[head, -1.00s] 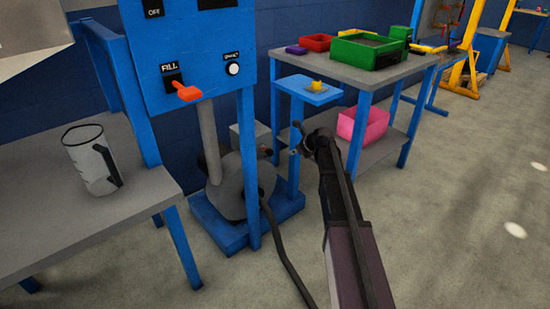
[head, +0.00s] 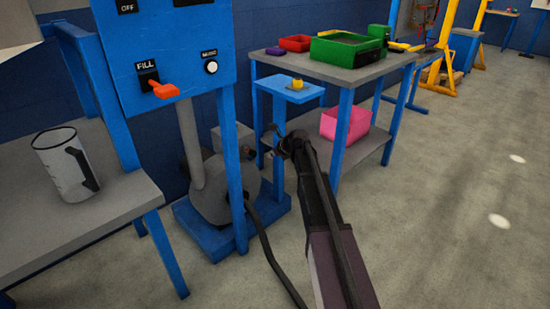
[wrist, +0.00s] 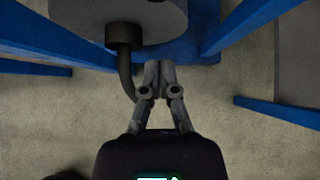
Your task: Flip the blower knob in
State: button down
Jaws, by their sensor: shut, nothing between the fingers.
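The blue control panel (head: 185,90) stands upright at the upper left of the head view. It carries an orange knob (head: 164,90) on a black mount under a FILL label, and a round white knob (head: 211,67) with a small unreadable label. No label naming a blower is legible. The grey round machine (head: 212,192) below, with a black hose, looks like a blower. My gripper (head: 272,140) is well right of the panel and lower, near the small blue stand. Its fingers also show in the wrist view (wrist: 159,70), shut and empty, over the floor beside the machine.
A grey bench with a white pitcher (head: 66,165) stands at left. A small blue stand (head: 291,92) with a yellow button (head: 298,84) is near my gripper. Behind is a table (head: 340,75) with coloured bins and a pink bin (head: 346,127) below. The floor at right is clear.

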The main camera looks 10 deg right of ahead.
aim_at(255, 152)
jog(key=w+a+f+b, duration=0.3)
jog(key=w+a+f, duration=0.1)
jog(key=w, duration=0.2)
jog(key=shift+w+a, duration=0.2)
jog(key=shift+w, duration=0.2)
dwell(0.3)
jog(key=shift+w+a, duration=0.4)
jog(key=shift+w, duration=0.3)
jog(key=shift+w+a, duration=0.4)
jog(key=shift+w, duration=0.25)
jog(key=shift+s+d, duration=0.1)
